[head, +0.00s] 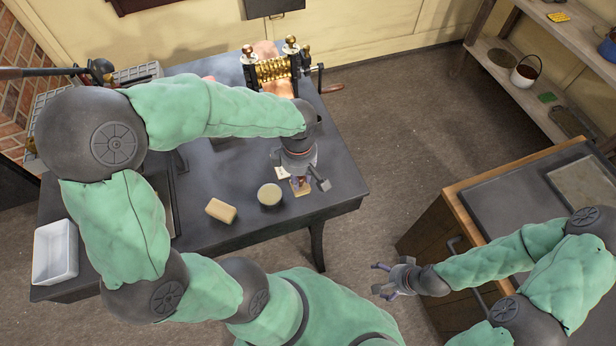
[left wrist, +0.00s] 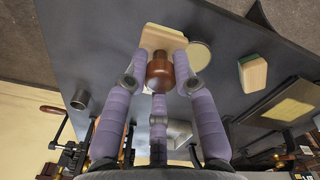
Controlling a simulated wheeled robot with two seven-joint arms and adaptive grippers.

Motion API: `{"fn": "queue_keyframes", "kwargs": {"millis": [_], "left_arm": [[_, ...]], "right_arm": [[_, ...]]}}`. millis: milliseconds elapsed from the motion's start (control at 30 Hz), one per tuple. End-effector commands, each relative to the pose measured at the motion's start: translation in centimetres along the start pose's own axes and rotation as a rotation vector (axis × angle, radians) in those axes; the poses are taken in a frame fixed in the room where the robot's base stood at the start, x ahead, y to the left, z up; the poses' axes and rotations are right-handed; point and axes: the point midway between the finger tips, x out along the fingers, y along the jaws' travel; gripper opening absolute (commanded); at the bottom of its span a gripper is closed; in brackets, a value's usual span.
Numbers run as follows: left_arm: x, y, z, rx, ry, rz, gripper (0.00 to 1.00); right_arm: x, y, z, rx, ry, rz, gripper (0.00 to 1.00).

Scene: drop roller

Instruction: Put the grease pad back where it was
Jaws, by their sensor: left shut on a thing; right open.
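My left gripper (head: 300,184) is over the front right part of the dark table. In the left wrist view its purple fingers (left wrist: 160,75) are shut around a brown rounded knob (left wrist: 160,72), which looks like the grip of the grease pad. A round pale-topped tin (head: 270,194) stands to the left of the gripper in the head view. My right gripper (head: 384,281) is open and empty, off the table.
A tan block (head: 221,211) lies left of the tin. A small grey metal item (head: 319,178) is right of my left gripper. A brass roller machine (head: 274,70) stands at the table's back. A white tray (head: 55,252) is at the left. A wooden cabinet (head: 430,235) stands at the right.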

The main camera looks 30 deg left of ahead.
Motion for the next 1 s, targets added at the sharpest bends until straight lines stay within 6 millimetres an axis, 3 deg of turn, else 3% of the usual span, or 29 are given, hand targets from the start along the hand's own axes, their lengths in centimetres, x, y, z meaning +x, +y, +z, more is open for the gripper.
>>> {"fn": "queue_keyframes", "kwargs": {"millis": [200, 400, 633, 833, 1000], "left_arm": [[3.6, 3.4, -0.2, -0.001, 0.000, -0.003, 0.00], [5.6, 5.3, -0.4, 0.000, 0.000, 0.000, 0.00], [6.6, 6.1, -0.5, 0.000, 0.000, -0.001, 0.00], [9.4, 6.0, -0.5, 0.000, 0.000, -0.002, 0.00], [9.5, 6.1, -0.4, 0.000, 0.000, 0.001, 0.00]], "right_arm": [[1.2, 0.4, -0.1, 0.000, 0.000, 0.000, 0.89], [1.7, 0.6, -0.1, 0.000, 0.000, 0.000, 0.89], [2.0, 0.7, -0.1, 0.000, 0.000, 0.000, 0.89], [3.0, 1.1, -0.1, 0.000, 0.000, 0.000, 0.89], [2.9, 1.1, -0.1, 0.000, 0.000, 0.000, 0.89]]}}
